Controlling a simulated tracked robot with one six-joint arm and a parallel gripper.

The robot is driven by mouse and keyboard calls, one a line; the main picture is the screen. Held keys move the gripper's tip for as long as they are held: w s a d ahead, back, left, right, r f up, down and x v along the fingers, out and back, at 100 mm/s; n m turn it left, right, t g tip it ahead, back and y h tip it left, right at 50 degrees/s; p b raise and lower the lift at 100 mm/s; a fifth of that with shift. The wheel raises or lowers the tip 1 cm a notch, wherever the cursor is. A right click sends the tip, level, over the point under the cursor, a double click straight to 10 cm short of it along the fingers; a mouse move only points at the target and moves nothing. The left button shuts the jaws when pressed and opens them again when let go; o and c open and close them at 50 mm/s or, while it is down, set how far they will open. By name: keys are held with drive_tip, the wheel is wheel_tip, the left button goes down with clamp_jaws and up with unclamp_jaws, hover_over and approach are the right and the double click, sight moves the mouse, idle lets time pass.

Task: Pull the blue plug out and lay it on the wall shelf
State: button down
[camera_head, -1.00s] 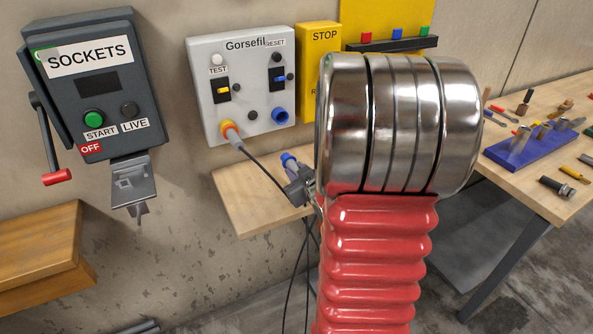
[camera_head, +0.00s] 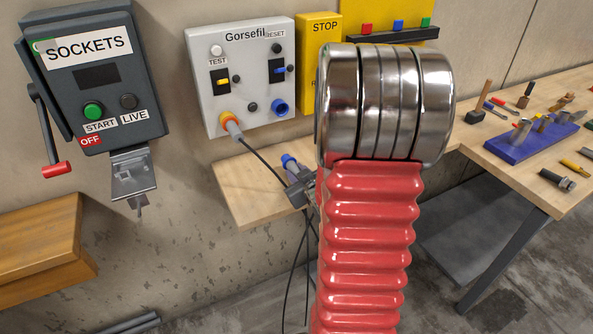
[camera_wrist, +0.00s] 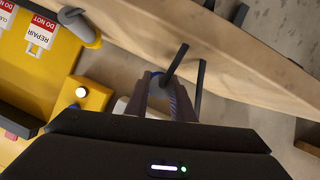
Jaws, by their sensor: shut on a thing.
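The blue plug (camera_head: 288,161) is out of the wall box and held in my gripper (camera_head: 303,188), its blue end pointing up and left. It is in front of the wooden wall shelf (camera_head: 243,201), near its right part in the picture; I cannot tell whether it touches the wood. The blue socket (camera_head: 280,107) on the grey Gorsefil box (camera_head: 243,75) is empty. In the wrist view my gripper (camera_wrist: 163,92) shows as dark fingers with a little blue between them, and the shelf (camera_wrist: 240,55) runs across behind. My red and metal arm hides part of the shelf.
An orange plug (camera_head: 231,126) with a black cable sits in the left socket. A yellow STOP box (camera_head: 320,55) hangs to the right. A workbench (camera_head: 525,180) with tools stands at the right. Dark cables (camera_head: 295,265) hang below my gripper. The left part of the shelf is clear.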

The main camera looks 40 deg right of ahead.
drive_tip(key=shift+f, duration=0.95)
drive_tip(key=c, duration=1.5)
unclamp_jaws()
drive_tip(key=shift+c, duration=0.2)
drive_tip(key=shift+o, duration=0.5)
drive_tip(key=shift+f, duration=0.1)
drive_tip(key=shift+a, duration=0.1)
